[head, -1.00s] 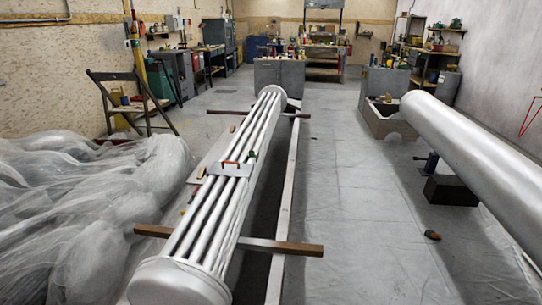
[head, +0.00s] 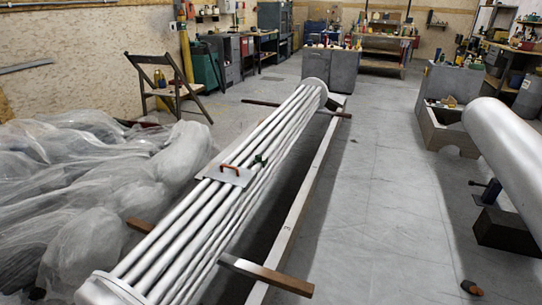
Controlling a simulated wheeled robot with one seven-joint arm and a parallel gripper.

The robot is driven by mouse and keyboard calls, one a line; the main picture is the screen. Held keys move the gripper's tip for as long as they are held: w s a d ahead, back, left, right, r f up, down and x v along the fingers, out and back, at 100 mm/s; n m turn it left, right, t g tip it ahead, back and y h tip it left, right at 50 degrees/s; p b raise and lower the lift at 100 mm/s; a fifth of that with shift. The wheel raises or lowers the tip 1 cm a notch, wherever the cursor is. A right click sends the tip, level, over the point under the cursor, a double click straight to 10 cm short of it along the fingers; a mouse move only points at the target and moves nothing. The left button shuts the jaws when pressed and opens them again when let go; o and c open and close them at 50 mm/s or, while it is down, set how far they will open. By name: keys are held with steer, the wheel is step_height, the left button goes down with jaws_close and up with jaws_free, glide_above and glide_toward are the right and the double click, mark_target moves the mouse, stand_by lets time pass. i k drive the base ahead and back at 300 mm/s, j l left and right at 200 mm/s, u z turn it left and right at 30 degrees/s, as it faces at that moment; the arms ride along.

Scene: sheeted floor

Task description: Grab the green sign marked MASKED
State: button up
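A small dark green thing (head: 260,160) sits on the bundle of silver tubes (head: 200,215), just right of a flat grey plate (head: 226,175) with an orange-brown handle (head: 230,169). It is too small for me to read any marking or to tell whether it is a sign. No other green sign can be made out. My gripper is not in view.
Wooden bars (head: 265,276) stick out across the tube bundle's sides. Clear plastic sheeting (head: 75,185) heaps at left, near a folding chair (head: 165,85). The sheeted floor (head: 385,220) between is mostly clear.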

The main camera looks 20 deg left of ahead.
mark_target(259, 158)
steer(key=i, duration=3.6)
steer(key=i+u, duration=0.25)
steer(key=u, duration=0.2)
steer(key=i+l+u, duration=0.1)
steer(key=u, duration=0.4)
steer(key=i+l, duration=0.05)
steer(key=i, duration=0.05)
